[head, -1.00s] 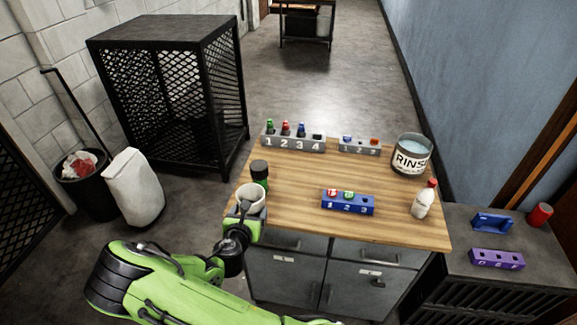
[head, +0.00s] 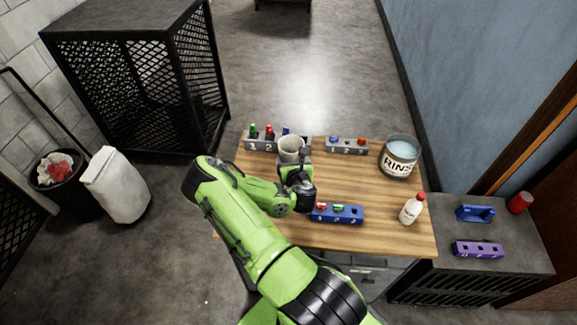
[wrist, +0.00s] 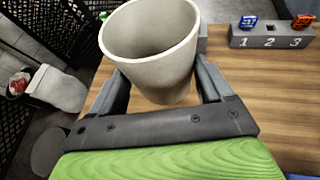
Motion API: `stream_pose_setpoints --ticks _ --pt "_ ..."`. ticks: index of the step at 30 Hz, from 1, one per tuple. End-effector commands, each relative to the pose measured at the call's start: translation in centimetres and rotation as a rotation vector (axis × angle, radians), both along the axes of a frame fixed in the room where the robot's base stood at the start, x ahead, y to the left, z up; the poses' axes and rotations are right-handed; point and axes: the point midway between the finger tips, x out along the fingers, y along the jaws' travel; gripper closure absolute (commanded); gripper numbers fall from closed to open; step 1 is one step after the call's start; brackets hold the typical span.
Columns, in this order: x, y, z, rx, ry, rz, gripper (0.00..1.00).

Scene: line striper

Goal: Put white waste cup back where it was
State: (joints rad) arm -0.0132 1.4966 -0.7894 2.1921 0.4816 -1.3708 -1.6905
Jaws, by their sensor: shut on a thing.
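The white waste cup (head: 291,147) is held upright in my gripper (head: 293,162), over the back left part of the wooden table. In the wrist view the cup (wrist: 155,50) sits between the two fingers of my gripper (wrist: 160,90), and its inside looks empty. My gripper is shut on the cup. I cannot tell from these views whether the cup's base touches the table. The cup and gripper hide part of the grey numbered rack behind them.
The grey rack (head: 262,145) with several coloured pieces and a smaller grey rack (head: 346,147) stand at the back. A blue rack (head: 337,214), a white bottle (head: 411,210) and the RINSE tub (head: 399,157) are on the wooden table (head: 385,236). Bare wood lies right of my gripper.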

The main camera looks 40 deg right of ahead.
Motion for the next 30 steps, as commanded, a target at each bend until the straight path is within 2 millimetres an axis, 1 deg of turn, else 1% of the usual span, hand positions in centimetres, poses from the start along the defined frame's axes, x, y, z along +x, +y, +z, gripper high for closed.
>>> stream_pose_setpoints --ticks 2,6,9,14,18,21,27,30 --pt "-0.1 -0.1 -0.6 0.001 -0.001 0.000 0.62" --pt "-0.1 -0.1 -4.0 0.002 -0.003 -0.002 0.62" --pt "-0.1 -0.1 -6.0 0.002 -0.002 -0.001 0.62" --pt "-0.1 -0.1 -7.6 0.001 -0.003 -0.001 0.62" --pt "-0.1 0.0 -10.0 0.002 -0.003 -0.002 0.62" --pt "-0.1 0.0 -10.4 0.000 -0.002 0.000 0.62" --pt "-0.1 0.0 -10.1 0.000 -0.001 0.001 0.62" --pt "-0.1 0.0 -10.4 -0.001 0.000 0.001 0.62"
